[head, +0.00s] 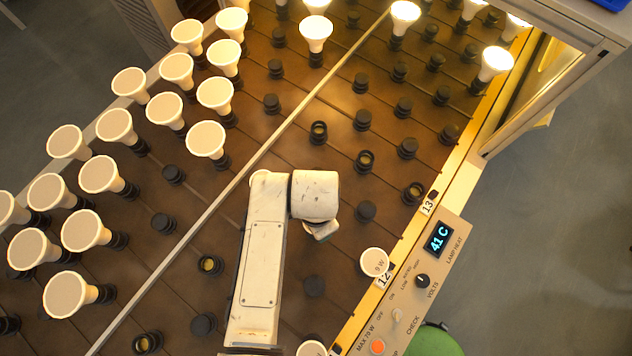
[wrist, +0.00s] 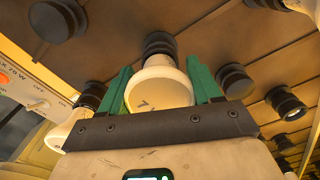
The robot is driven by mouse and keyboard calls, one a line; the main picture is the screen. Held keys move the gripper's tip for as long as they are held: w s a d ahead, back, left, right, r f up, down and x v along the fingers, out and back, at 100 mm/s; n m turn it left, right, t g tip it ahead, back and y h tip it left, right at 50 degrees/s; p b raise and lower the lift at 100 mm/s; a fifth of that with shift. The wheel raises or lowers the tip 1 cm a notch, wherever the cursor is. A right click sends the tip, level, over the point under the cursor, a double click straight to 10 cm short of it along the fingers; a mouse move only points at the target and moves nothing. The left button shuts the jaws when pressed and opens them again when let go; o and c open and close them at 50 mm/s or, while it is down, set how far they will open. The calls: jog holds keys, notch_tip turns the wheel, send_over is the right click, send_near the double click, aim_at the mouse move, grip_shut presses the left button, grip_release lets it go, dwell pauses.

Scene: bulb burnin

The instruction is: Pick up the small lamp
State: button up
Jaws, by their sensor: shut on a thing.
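In the wrist view a small white cone-shaped lamp (wrist: 160,88) stands between the green fingers of my gripper (wrist: 160,76), one finger on each side. My gripper is shut on it. The lamp's narrow end points to a black socket (wrist: 160,45); I cannot tell whether it is still seated there. A dark mark shows on its pale face, too partial to read.
A lamp marked 9 W (head: 375,262) stands near label 12, beside the control panel (head: 420,285) reading 41 C. Several unlit lamps (head: 100,173) fill the left; lit lamps (head: 316,32) stand at the back. Empty sockets (head: 365,210) surround my arm. A thin rail (head: 215,210) crosses the board.

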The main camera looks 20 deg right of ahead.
jog(key=c, duration=0.3)
jog(key=shift+r, duration=0.15)
